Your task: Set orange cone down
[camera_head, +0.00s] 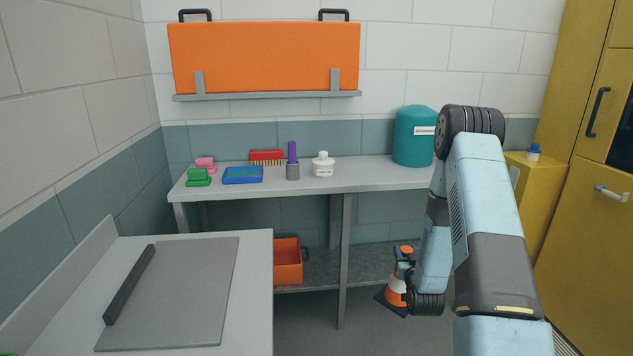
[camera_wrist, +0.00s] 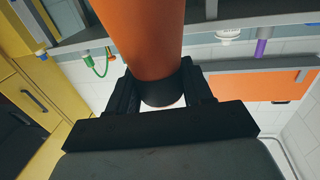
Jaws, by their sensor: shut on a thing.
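The orange cone (camera_head: 397,298) shows in the head view low beside the bench, with a white band and a dark base. It looks roughly upright with a slight tilt, partly hidden by my arm. I cannot tell whether its base touches the floor. In the wrist view the orange cone (camera_wrist: 142,38) fills the top middle, with a dark band at its narrow end. My gripper (camera_wrist: 165,88) is shut on that narrow end, one black finger on each side.
A grey bench (camera_head: 270,184) with small items and a teal drum (camera_head: 414,138) runs along the back wall. An orange crate (camera_head: 288,266) sits on its lower shelf. A grey worktop (camera_head: 256,290) stands front left, yellow cabinets (camera_head: 590,215) at right. Floor between them looks clear.

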